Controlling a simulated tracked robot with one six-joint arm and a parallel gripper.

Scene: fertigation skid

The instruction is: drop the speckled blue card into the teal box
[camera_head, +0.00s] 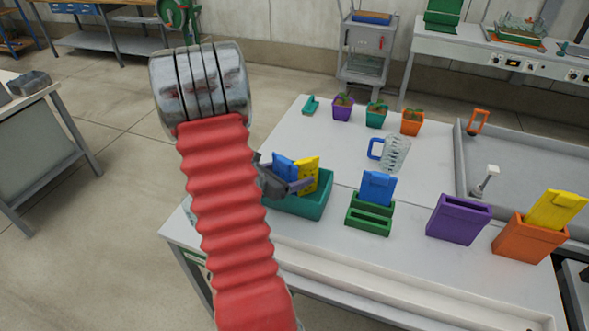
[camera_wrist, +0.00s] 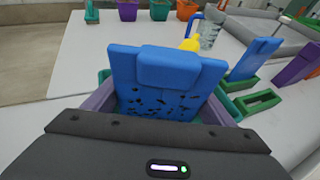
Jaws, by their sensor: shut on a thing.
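The speckled blue card (camera_head: 284,167) is held by my gripper (camera_head: 287,187) over the teal box (camera_head: 312,208). In the wrist view the card (camera_wrist: 165,98) stands upright with dark specks and a thicker top edge, with my gripper's purple fingers beside it. My gripper is shut on the card. The teal box shows around it in the wrist view (camera_wrist: 104,78). A yellow card (camera_head: 309,172) stands at the box, beside the blue card. The blue card's lower edge is hidden, so I cannot tell how deep it is.
To the right stand a green holder (camera_head: 369,221) with a plain blue card (camera_head: 378,187), a purple box (camera_head: 458,220) and an orange box (camera_head: 528,240) with a yellow card (camera_head: 556,208). A clear jug (camera_head: 396,153) and potted plants stand behind. The table's middle is clear.

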